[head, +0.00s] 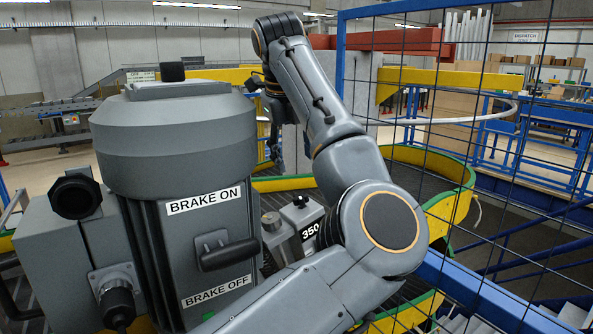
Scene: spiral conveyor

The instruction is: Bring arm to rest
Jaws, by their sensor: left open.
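My left arm (327,135) rises from the bottom edge, bends at a large grey joint and folds back at the top. My left gripper (274,152) hangs down behind the forearm, just right of the motor, partly hidden by my arm. It is open, and I see nothing between its fingers. A grey motor housing (180,135) fills the left foreground, with "BRAKE ON" and "BRAKE OFF" labels. A dark brake lever (230,255) sticks out between the labels. My right gripper is not in view.
A blue-framed mesh fence (480,150) stands close to my arm on the right. The spiral conveyor's green and yellow guard (450,205) curves behind. A yellow beam (440,80) crosses beyond the fence.

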